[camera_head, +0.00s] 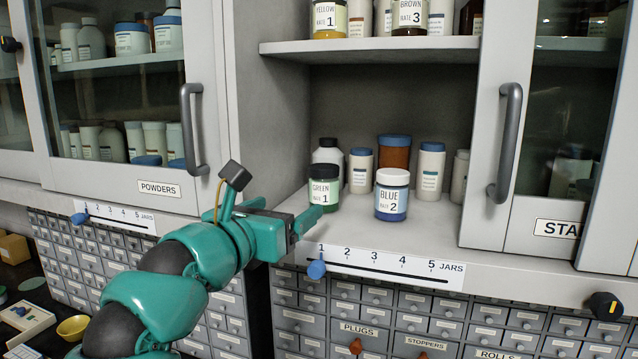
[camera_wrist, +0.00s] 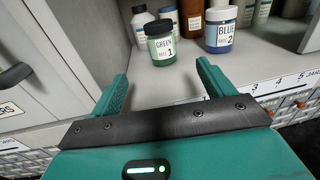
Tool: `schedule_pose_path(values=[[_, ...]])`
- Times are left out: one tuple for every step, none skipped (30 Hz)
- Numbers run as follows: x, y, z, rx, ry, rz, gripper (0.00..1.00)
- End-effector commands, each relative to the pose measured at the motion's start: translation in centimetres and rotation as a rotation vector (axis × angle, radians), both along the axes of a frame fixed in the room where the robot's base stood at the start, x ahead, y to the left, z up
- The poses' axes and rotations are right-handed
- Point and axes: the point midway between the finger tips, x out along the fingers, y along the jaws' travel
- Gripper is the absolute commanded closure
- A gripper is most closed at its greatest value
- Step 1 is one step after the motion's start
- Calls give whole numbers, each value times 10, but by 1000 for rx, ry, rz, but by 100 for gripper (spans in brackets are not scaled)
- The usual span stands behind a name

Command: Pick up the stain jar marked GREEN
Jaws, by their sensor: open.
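The stain jar marked GREEN (camera_head: 324,189) stands upright on the lower shelf of the open cabinet, near its left wall. It has a black lid and a white label reading GREEN, RATE 1. It also shows in the wrist view (camera_wrist: 160,44), ahead of my gripper and between the lines of its fingers. My gripper (camera_wrist: 162,78) is open and empty, with its fingers short of the jar. In the head view my gripper (camera_head: 305,222) is at the front edge of the shelf, just below and left of the jar.
A BLUE jar (camera_head: 391,196) with a white lid stands close to the right. A white bottle (camera_head: 327,154) and a brown jar (camera_head: 394,152) stand behind. The cabinet's left door (camera_head: 192,130) and right glass door (camera_head: 508,140) flank the opening. The shelf front right of BLUE is clear.

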Motion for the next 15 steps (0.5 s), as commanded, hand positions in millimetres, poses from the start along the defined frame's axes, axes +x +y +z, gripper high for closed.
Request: schedule_pose_path(values=[[1, 2, 3, 9, -15, 10, 19], [2, 2, 4, 12, -22, 9, 19], [5, 0, 5, 16, -25, 8, 19], [7, -1, 6, 19, -25, 6, 19], [11, -3, 6, 20, -25, 4, 19], [17, -6, 7, 20, -24, 3, 19], [21, -9, 8, 20, -24, 3, 19], [27, -11, 8, 19, -25, 2, 19], [34, -15, 9, 18, -26, 1, 19], [40, -18, 9, 18, -26, 1, 19], [45, -20, 8, 17, -25, 0, 19], [53, -23, 8, 17, -25, 1, 19], [58, -26, 8, 16, -25, 0, 19], [64, -28, 8, 17, -24, 1, 19], [71, -31, 7, 17, -23, 1, 19]])
